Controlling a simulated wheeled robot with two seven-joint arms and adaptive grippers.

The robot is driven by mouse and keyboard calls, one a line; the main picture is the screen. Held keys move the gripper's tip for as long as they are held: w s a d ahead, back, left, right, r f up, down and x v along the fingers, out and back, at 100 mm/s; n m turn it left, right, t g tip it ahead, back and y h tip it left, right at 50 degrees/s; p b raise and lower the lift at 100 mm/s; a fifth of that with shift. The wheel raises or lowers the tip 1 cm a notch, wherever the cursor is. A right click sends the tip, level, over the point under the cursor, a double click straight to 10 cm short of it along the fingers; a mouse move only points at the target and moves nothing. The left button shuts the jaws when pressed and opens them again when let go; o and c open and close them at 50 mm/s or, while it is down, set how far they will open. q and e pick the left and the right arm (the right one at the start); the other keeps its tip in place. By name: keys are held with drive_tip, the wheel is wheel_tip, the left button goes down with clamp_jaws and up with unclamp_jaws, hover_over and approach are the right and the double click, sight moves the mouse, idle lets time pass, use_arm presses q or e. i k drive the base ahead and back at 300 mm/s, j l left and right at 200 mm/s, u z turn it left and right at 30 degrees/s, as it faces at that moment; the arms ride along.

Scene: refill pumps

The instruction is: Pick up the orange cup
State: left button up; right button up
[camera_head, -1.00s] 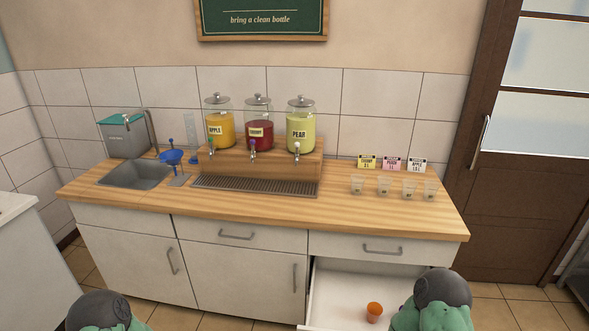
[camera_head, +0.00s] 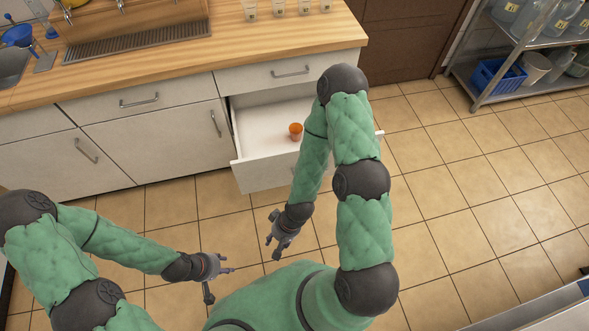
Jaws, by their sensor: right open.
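The small orange cup (camera_head: 295,131) stands upright inside the open lower drawer (camera_head: 262,122), near its right part, partly close behind my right arm in the picture. My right gripper (camera_head: 276,243) hangs in front of the drawer, below and apart from the cup, with its fingers spread and empty. My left gripper (camera_head: 217,277) is further to the left over the floor, well apart from the drawer. Its fingers look spread apart with nothing between them.
The wooden counter (camera_head: 240,50) runs above the drawer and holds several small clear cups and a drip tray (camera_head: 140,40). A closed drawer (camera_head: 290,72) sits directly above the open one. A metal shelf (camera_head: 520,85) with a blue crate (camera_head: 497,80) stands at right. The tiled floor is clear.

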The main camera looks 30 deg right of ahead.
sight(296, 130)
drive_tip(key=z, duration=1.1)
